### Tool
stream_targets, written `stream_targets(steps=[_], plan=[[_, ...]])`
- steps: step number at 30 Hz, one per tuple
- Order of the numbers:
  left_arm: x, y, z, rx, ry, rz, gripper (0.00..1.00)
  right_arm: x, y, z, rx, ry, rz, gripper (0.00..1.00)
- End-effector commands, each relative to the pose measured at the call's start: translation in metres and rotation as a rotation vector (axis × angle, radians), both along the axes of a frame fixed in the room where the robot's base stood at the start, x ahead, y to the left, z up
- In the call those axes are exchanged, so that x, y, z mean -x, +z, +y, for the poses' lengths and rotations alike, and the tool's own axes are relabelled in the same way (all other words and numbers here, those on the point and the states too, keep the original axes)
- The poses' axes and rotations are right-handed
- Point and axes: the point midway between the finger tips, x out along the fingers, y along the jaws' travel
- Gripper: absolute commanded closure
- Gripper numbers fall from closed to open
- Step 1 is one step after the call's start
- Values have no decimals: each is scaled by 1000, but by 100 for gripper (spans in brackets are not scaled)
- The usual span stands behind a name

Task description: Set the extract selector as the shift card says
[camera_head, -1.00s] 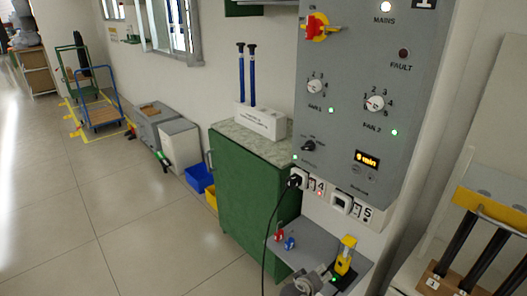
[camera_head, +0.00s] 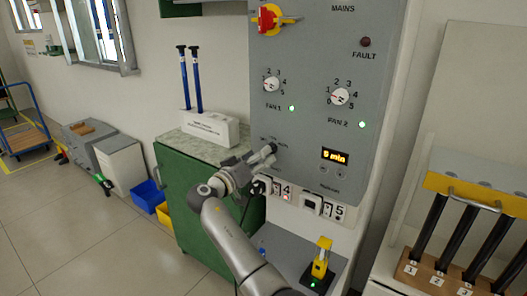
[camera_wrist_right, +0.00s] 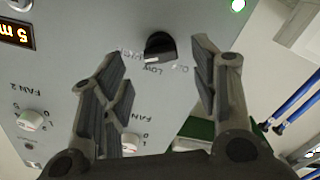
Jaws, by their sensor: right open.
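The extract selector is a small black knob (camera_wrist_right: 160,44) on the grey panel (camera_wrist_right: 85,50). In the right wrist view it sits between and beyond my fingertips. A white mark on its edge appears to face the LOW label; labels 0 and a third, hard-to-read word flank that label. My right gripper (camera_wrist_right: 165,80) is open and empty, its fingers spread either side of the knob, with no contact visible. In the head view my right gripper (camera_head: 264,156) is at the panel's lower left and hides the knob. My left gripper is out of view. No shift card is legible.
Fan 1 dial (camera_head: 271,84), Fan 2 dial (camera_head: 340,96) and a red-yellow mains switch (camera_head: 268,19) are on the same panel. A lit timer display (camera_head: 335,156) and plugged sockets (camera_head: 312,204) are close by. A green cabinet (camera_head: 190,190) stands left; a rod rack (camera_head: 480,200) stands right.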

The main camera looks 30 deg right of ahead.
Motion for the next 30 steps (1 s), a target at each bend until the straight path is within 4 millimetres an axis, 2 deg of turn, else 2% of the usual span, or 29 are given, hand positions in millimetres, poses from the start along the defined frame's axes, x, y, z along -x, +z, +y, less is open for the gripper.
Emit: stream_targets(steps=[3, 7, 18, 29, 30], plan=[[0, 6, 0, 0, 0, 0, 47, -7, 2, -18, 0, -1, 1, 45], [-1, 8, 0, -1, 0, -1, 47, -12, 1, -30, 1, 0, 2, 45], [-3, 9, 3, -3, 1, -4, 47, -15, -1, -35, -1, 2, 0, 45], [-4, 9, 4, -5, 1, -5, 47, -15, -1, -35, -2, 2, 2, 90], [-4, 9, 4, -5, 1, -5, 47, -15, -1, -35, -2, 2, 2, 90]])
